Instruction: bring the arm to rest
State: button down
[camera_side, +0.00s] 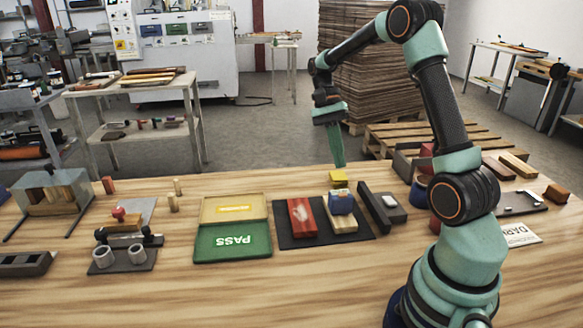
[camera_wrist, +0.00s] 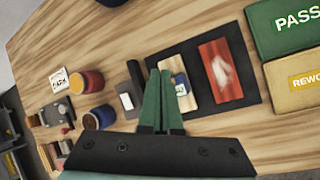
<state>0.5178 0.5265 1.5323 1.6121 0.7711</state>
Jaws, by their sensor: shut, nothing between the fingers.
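My gripper (camera_side: 338,164) is shut and empty. No contact with anything is visible.
A dark mat (camera_side: 287,236) holds a red block (camera_side: 302,217) with a white mark and a pale block (camera_side: 341,220) under a blue item (camera_side: 342,201). Left are a green PASS tray (camera_side: 205,254) and a yellow tray (camera_side: 212,219). A dark bar (camera_side: 372,206) stands right.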

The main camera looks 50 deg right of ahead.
jog(key=s+a+r+n+t+h, duration=0.1)
jog(key=a+r+n+t, duration=0.3)
jog(key=a+n, duration=0.3)
jog(key=s+a+r+n+t+h, duration=0.1)
jog(key=a+r+n+t, duration=0.3)
jog(key=a, duration=0.6)
jog(key=n+t+h, duration=0.1)
jog(key=n+t, duration=0.1)
jog(key=n, duration=0.1)
jog(key=shift+s+a+n+t, duration=0.4)
